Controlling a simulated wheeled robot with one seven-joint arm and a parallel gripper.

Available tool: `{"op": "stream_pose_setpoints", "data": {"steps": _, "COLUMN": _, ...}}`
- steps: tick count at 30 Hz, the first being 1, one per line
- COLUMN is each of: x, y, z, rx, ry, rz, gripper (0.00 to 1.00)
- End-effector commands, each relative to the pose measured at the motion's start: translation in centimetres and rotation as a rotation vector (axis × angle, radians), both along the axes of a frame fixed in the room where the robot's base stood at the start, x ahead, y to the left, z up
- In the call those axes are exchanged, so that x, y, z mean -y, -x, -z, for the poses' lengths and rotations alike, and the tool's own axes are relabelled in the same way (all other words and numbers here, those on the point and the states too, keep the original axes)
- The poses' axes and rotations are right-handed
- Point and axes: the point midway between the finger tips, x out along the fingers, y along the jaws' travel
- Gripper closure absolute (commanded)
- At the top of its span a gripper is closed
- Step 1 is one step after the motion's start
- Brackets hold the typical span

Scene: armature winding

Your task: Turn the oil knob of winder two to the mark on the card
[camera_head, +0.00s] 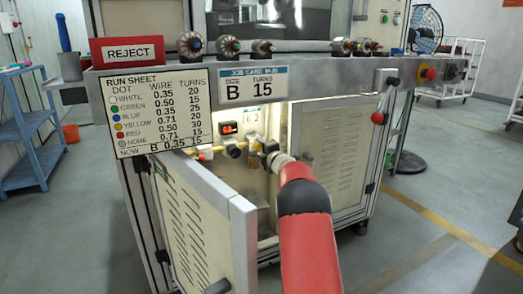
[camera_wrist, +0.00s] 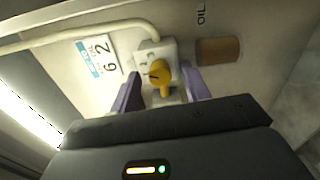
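The yellow oil knob (camera_wrist: 159,77) sits on a pale square dial plate (camera_wrist: 146,53) in the wrist view. A dark line shows on it, but the dial marks are too small to read surely. A white card (camera_wrist: 98,57) with a blue strip and large characters, seemingly "6 2", is fixed left of the dial. My gripper (camera_wrist: 160,90) is open, its two purple fingers on either side of the knob, with gaps showing. In the head view my red arm reaches into the open lower cabinet; the fingertips cannot be made out there.
A pale hose (camera_wrist: 70,38) runs above the card. The open cabinet door (camera_head: 205,225) stands left of my arm. A right-hand door (camera_head: 330,150) is closed. A red REJECT bin (camera_head: 128,51) is above.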

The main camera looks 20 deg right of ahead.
Motion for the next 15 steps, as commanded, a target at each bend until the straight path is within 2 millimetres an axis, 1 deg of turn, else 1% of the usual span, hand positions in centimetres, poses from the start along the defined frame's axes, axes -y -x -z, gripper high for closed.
{"op": "stream_pose_setpoints", "data": {"steps": 4, "x": 0.0, "y": 0.1, "z": 0.0, "rx": 0.000, "ry": 0.000, "rz": -0.001, "gripper": 0.53}}
{"op": "stream_pose_setpoints", "data": {"steps": 7, "x": 0.0, "y": 0.8, "z": 0.0, "rx": 0.000, "ry": 0.000, "rz": 0.000, "gripper": 0.53}}
{"op": "stream_pose_setpoints", "data": {"steps": 11, "x": 0.1, "y": 2.7, "z": 0.0, "rx": 0.000, "ry": -0.001, "rz": 0.002, "gripper": 0.53}}
{"op": "stream_pose_setpoints", "data": {"steps": 15, "x": 0.2, "y": 5.0, "z": 0.0, "rx": 0.000, "ry": -0.001, "rz": 0.001, "gripper": 0.53}}
